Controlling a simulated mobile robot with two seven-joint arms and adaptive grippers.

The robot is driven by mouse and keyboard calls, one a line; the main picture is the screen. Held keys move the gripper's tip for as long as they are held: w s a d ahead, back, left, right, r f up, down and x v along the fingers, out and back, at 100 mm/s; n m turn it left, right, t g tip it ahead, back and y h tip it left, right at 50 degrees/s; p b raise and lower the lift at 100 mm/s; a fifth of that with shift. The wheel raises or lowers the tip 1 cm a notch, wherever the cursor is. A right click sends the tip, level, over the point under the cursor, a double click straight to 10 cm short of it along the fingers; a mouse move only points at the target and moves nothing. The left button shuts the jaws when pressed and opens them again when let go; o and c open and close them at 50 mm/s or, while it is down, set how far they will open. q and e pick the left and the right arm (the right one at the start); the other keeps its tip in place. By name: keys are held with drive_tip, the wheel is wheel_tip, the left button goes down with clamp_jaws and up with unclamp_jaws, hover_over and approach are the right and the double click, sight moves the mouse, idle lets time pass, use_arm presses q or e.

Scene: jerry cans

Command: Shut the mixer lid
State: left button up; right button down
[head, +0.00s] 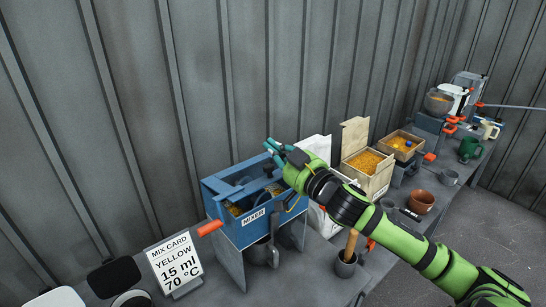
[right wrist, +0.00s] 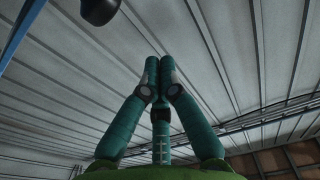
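The mixer is a blue box (head: 272,232) with a white MIXER label on its front. Its top is at least partly open, with dark parts and some yellow material inside. A blue panel (head: 232,172) shows at its back edge; I cannot tell clearly how far the lid is tilted. My right gripper (head: 274,149) is above the back right of the mixer, and my arm hides the mixer's right end. In the right wrist view its teal fingers (right wrist: 159,62) come together at the tips with nothing between them. My left gripper is not in view.
An orange handle (head: 210,228) sticks out at the mixer's left. A mix card (head: 175,263) reads yellow, 15 ml, 70 °C. Right of the mixer are a wooden box of orange grains (head: 367,163), a brown pot (head: 421,201) and a green mug (head: 469,149). A corrugated wall stands behind.

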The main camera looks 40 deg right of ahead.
drive_tip(key=shift+w+a+f+p, duration=0.1)
drive_tip(key=shift+w+f+p, duration=0.1)
drive_tip(key=shift+f, duration=0.3)
drive_tip(key=shift+w+f+p, duration=0.2)
drive_tip(key=shift+f, duration=0.3)
drive_tip(key=shift+s+f, duration=0.35)
drive_tip(key=shift+f, duration=0.45)
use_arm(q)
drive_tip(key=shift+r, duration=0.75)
use_arm(e)
drive_tip(key=shift+f, duration=0.1)
